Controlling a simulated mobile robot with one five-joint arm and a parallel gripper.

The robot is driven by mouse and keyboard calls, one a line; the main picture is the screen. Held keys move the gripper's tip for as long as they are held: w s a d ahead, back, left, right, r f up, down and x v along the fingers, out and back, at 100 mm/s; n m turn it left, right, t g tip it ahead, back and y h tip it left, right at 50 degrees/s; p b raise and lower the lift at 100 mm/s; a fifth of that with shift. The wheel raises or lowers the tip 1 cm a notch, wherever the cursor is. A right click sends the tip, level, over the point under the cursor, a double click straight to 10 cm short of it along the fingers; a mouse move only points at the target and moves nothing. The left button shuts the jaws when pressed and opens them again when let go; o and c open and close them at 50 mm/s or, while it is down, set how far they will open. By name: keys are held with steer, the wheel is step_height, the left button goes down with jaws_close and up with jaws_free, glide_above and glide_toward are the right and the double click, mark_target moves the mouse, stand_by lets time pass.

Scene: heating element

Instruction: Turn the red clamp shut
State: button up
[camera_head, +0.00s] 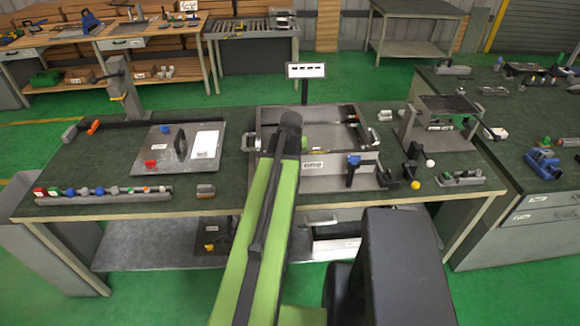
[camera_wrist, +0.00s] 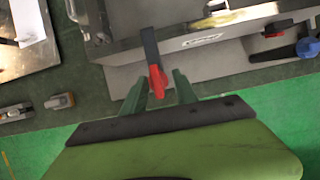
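The red clamp (camera_wrist: 157,82) shows in the wrist view as a dark lever with a red tip, set at the front wall of a grey metal box (camera_wrist: 120,75). The lever runs up from the red tip to the box. My gripper (camera_wrist: 159,88) is open, with one dark green finger on each side of the red tip. I cannot tell whether either finger touches it. In the head view my green arm reaches to the box (camera_head: 340,183) and hides the red clamp and my fingertips.
A blue-handled clamp (camera_head: 352,162) sits on the box front to the right; its blue knob also shows in the wrist view (camera_wrist: 308,48). A plate with a black handle (camera_head: 180,142) lies left. A rack of coloured knobs (camera_head: 105,194) lines the left front edge. A metal stand (camera_head: 440,122) is at right.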

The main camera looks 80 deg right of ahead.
steer(key=p+v, duration=1.6)
steer(key=v, duration=0.1)
steer(key=shift+r, duration=0.2)
